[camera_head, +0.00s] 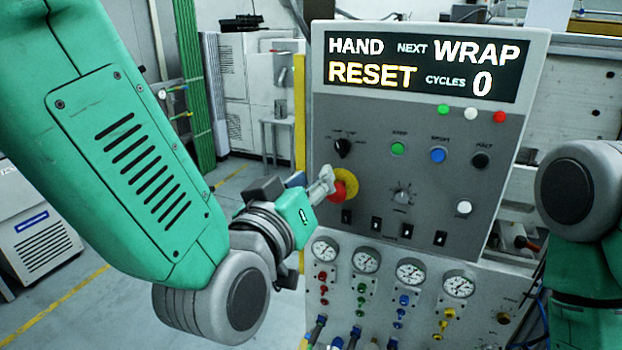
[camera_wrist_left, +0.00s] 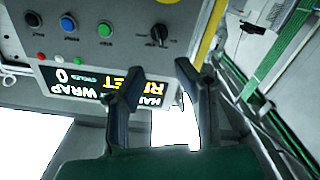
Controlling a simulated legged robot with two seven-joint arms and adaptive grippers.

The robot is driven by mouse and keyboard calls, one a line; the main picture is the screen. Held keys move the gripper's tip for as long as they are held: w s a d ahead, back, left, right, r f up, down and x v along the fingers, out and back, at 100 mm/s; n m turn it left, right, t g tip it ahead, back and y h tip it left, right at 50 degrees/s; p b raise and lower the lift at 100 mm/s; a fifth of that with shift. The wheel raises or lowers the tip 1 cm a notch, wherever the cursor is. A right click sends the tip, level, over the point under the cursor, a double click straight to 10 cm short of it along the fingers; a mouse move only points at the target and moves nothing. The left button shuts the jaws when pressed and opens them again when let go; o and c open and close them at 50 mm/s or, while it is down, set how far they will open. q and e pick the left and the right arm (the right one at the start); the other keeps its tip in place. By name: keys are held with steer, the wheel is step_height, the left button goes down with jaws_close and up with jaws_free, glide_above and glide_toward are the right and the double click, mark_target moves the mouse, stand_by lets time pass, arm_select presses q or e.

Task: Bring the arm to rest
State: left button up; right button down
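My left arm comes in from the left, green and grey. My left gripper (camera_head: 322,186) is in front of the grey control panel (camera_head: 450,215), by the red mushroom button (camera_head: 346,186) on its yellow ring. It partly covers the button, and I cannot tell whether it touches it. In the left wrist view the two dark fingers of the left gripper (camera_wrist_left: 160,72) stand apart with nothing between them. The panel shows upside down there. Part of my right arm (camera_head: 585,230) is at the right edge; its gripper is out of view.
The panel's display (camera_head: 425,65) reads HAND, NEXT WRAP, RESET, CYCLES 0. A black selector knob (camera_head: 343,147) and green (camera_head: 398,149), blue (camera_head: 438,155) and black (camera_head: 481,160) buttons are close by. Gauges (camera_head: 366,260) and coloured valves sit below. Open floor (camera_head: 90,290) lies left.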

arm_select(q)
steer(key=s+a+f+g+y+b, duration=0.1)
steer(key=s+a+f+g+b, duration=0.2)
steer(key=f, duration=0.8)
steer(key=a+f+g+y+b, duration=0.15)
steer(key=a+f, duration=0.25)
steer(key=f, duration=0.7)
steer(key=s+a+f+g+y+b, duration=0.1)
steer(key=s+a+f+g+b, duration=0.2)
steer(key=f, duration=0.7)
steer(key=s+a+f+g+b, duration=0.1)
steer(key=s+a+f+g, duration=0.2)
steer(key=s+f, duration=0.4)
steer(key=s+a+f+m+g+y+b, duration=0.1)
steer(key=s+a+f+g, duration=0.2)
steer(key=s+a+f, duration=0.3)
steer(key=s+a+f+g+y+b, duration=0.1)
steer(key=s+a+f+g+b, duration=0.1)
steer(key=s+a+f, duration=0.3)
steer(key=s+f+g, duration=0.1)
steer(key=s+f, duration=0.2)
steer(key=f, duration=0.1)
steer(key=shift+s+a+f+m, duration=0.25)
steer(key=shift+s+f+m, duration=0.05)
steer(key=shift+s+f, duration=0.05)
steer(key=shift+w, duration=0.15)
